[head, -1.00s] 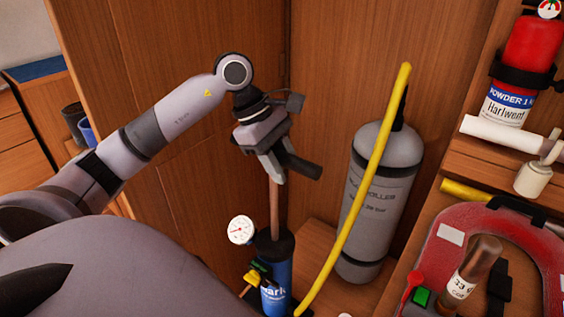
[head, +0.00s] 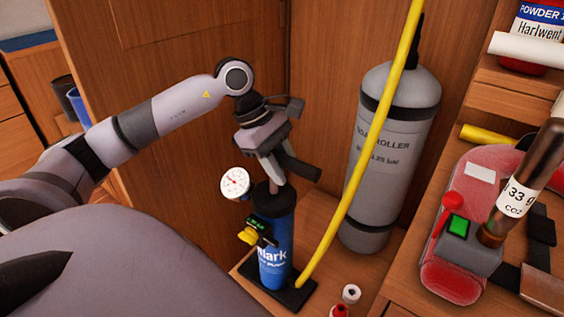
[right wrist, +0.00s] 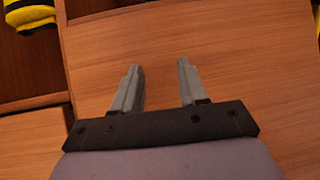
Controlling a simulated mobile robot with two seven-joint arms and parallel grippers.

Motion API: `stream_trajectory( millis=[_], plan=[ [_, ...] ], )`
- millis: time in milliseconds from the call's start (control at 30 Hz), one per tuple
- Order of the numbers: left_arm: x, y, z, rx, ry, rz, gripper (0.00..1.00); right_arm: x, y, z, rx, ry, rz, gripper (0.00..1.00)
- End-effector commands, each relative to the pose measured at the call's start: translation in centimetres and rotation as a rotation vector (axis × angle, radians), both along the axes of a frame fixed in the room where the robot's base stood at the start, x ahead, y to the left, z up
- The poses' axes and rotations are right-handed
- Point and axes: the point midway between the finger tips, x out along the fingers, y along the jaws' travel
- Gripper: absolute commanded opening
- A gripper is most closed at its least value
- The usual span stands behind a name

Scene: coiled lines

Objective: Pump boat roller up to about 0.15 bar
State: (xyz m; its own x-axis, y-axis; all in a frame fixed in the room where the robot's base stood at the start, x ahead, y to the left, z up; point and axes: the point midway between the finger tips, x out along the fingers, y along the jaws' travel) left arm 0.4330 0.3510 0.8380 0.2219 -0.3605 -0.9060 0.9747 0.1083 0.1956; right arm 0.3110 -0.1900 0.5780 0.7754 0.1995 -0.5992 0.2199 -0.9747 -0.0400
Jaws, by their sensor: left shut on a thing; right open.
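The blue pump (head: 273,245) stands upright on a black foot plate in the head view. My left gripper (head: 272,165) is shut on its dark handle (head: 300,169), low over the pump top, with little of the rod showing. The white round gauge (head: 235,182) sits beside the pump top; its needle is too small to read surely. The grey boat roller (head: 388,165) stands upright in the corner, with dark bands and printed text. A yellow hose (head: 366,165) rises in front of it from near the pump base. My right gripper (right wrist: 160,88) is open and empty over wood.
A red life vest (head: 465,225) with a CO2 cartridge (head: 520,180) lies on the bench at right. A red extinguisher (head: 543,60) is behind it. Small caps (head: 351,293) lie near the pump foot. A yellow-black item (right wrist: 33,14) shows in the right wrist view.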

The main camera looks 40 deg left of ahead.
Motion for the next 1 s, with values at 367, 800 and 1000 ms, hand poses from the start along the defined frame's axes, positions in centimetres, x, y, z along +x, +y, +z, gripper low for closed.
stream_trajectory(
  millis=[367,800,1000],
  plan=[
    [-0.1,0.0,-0.4,0.001,0.004,0.0,0.0,0.1,0.0,-0.2,0.003,-0.002,-0.005,0.43],
    [0.0,0.1,-0.2,0.001,0.001,0.001,0.55,0.1,0.0,-0.2,0.006,-0.002,-0.008,0.43],
    [-0.5,0.9,2.0,0.003,-0.002,0.003,0.55,0.1,0.0,0.1,0.006,-0.001,-0.008,0.43]
  ],
)
